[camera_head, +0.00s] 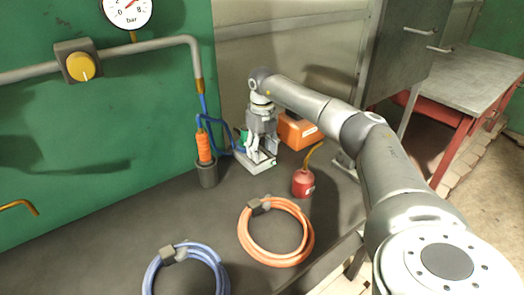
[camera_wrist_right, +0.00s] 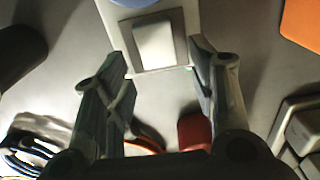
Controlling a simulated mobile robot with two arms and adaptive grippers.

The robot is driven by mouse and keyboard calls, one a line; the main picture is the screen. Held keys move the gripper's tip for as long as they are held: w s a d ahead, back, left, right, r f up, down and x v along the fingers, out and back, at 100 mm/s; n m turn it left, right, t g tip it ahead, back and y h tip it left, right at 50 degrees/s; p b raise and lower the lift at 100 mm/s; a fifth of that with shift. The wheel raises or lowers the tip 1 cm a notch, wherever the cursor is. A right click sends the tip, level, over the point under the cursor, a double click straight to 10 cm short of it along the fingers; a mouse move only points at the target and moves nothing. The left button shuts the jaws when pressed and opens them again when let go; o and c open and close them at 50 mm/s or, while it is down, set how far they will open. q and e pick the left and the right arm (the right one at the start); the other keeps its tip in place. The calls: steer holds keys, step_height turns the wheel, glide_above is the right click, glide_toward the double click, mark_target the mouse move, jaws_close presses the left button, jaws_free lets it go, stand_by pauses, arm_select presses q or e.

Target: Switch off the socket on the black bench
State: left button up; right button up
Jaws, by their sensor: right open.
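The socket (camera_head: 262,165) is a pale block lying on the black bench (camera_head: 120,225), with a blue lead near it. The right wrist view shows its white rocker switch (camera_wrist_right: 155,45) in a grey frame, with part of a blue round piece at the top edge. My right gripper (camera_head: 258,146) is over the socket and hides part of it. In the right wrist view its open fingers (camera_wrist_right: 157,60) are on either side of the switch, with nothing between them. I cannot tell whether they touch the socket. My left gripper is not in view.
An orange box (camera_head: 298,130) stands behind the socket. A red oil can (camera_head: 303,184) is to its right, and an orange-handled tool (camera_head: 204,148) in a dark holder (camera_head: 207,176) to its left. Orange (camera_head: 307,245) and blue (camera_head: 153,272) hose coils lie in front.

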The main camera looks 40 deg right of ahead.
steer(key=shift+f, duration=0.55)
steer(key=c, duration=1)
steer(key=shift+w+r+g+p, duration=0.15)
steer(key=shift+g+p, duration=0.25)
steer(key=shift+p, duration=0.15)
steer(key=shift+w+f+g+b, duration=0.25)
steer(key=shift+g+b, duration=0.45)
steer(key=shift+b, duration=0.55)
steer(key=shift+r+b, duration=0.1)
steer(key=shift+b, duration=0.45)
steer(key=shift+r+g, duration=0.2)
steer(key=shift+g, duration=0.1)
